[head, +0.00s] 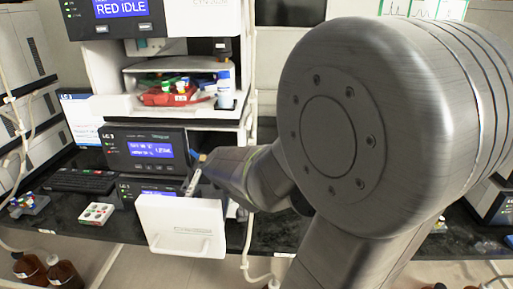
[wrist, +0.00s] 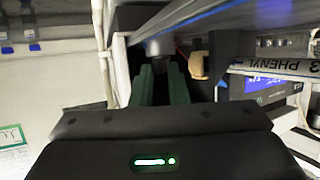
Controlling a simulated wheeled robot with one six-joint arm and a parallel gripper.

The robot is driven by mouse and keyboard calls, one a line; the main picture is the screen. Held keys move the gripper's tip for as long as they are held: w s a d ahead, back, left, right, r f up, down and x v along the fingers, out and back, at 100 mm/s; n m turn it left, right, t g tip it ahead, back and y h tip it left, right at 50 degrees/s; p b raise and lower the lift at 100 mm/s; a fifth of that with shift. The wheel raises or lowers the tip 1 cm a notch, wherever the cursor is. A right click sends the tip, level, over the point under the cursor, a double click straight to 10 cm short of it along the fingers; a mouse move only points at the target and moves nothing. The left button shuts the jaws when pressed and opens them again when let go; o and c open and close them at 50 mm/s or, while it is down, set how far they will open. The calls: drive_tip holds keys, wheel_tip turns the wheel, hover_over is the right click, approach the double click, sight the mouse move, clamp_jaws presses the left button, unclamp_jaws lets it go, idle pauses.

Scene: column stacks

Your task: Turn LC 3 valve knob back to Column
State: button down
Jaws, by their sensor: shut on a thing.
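My gripper (wrist: 161,84) shows in the wrist view with two green fingers pointing away from the camera. They are closed around a grey rounded part (wrist: 159,47) at their tips, which appears to be the valve knob. Its pointer and any Column marking are hidden or too blurred to read. In the head view my arm reaches to the right side of the instrument stack, by the module with a blue display (head: 151,150) and a label that seems to begin with LC. The fingertips and the knob cannot be made out there.
A column label reading PHENYL (wrist: 285,67) and a beige fitting (wrist: 199,65) are close right of the fingers. A white drawer front (head: 182,226) juts out below the stack. Bottles and a red item (head: 168,97) sit on the shelf above. A keyboard (head: 80,181) lies left.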

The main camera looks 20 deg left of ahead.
drive_tip(key=shift+s+f+p, duration=0.1)
drive_tip(key=shift+s+p, duration=0.05)
drive_tip(key=shift+p, duration=0.25)
drive_tip(key=c, duration=1.4)
unclamp_jaws()
drive_tip(key=shift+a, duration=0.1)
drive_tip(key=shift+s+r, duration=0.15)
drive_tip(key=shift+r, duration=0.1)
drive_tip(key=p+v, duration=0.3)
drive_tip(key=v, duration=0.4)
drive_tip(key=shift+p, duration=0.4)
